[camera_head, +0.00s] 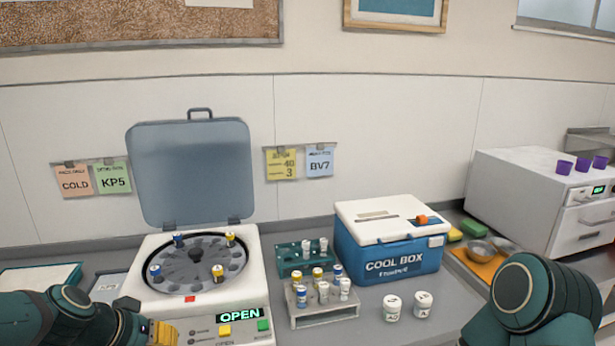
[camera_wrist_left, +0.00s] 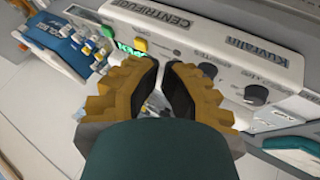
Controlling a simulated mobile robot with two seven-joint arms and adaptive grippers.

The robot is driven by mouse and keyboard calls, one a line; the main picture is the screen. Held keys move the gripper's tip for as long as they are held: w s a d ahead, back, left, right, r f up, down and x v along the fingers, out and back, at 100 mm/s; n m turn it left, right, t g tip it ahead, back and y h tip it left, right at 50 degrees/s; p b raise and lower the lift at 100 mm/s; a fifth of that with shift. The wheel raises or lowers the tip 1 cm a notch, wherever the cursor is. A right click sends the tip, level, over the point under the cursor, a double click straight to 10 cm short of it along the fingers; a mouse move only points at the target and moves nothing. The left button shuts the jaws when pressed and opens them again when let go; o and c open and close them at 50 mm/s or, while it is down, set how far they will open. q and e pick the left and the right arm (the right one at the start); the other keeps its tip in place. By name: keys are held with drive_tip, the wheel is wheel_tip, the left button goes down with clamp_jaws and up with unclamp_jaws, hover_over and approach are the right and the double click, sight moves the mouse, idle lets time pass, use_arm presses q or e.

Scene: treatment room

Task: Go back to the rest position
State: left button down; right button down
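My left gripper (camera_head: 162,333) is low at the left in the head view, in front of the centrifuge (camera_head: 262,268). Its yellow-brown fingers with dark pads also show in the left wrist view (camera_wrist_left: 162,66). They are apart, with a narrow gap at the tips and nothing held between them. They point toward the centrifuge's front panel (camera_wrist_left: 225,62). My right arm (camera_head: 535,305) is at the lower right in the head view. Its gripper is outside both views.
The centrifuge's lid (camera_head: 192,172) stands up, its display reads OPEN, and several vials sit in its rotor (camera_head: 195,262). A vial rack (camera_head: 325,318), two white jars (camera_head: 392,308) (camera_head: 423,304) and a closed cool box (camera_head: 385,240) stand to its right.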

use_arm(q)
drive_tip(key=s+d+f+g, duration=0.1)
drive_tip(key=s+d+f, duration=0.2)
drive_tip(key=f, duration=0.7)
drive_tip(key=s+d+f+g, duration=0.2)
drive_tip(key=s+d+f, duration=0.2)
drive_tip(key=d+f, duration=0.3)
drive_tip(key=s+d+f+g, duration=0.1)
drive_tip(key=s+d+f, duration=0.2)
drive_tip(key=f, duration=0.9)
drive_tip(key=d, duration=0.3)
drive_tip(key=shift+s+f+y, duration=0.3)
drive_tip(key=shift+s+f, duration=0.05)
drive_tip(key=shift+s, duration=0.05)
drive_tip(key=shift+d, duration=0.1)
idle(0.5)
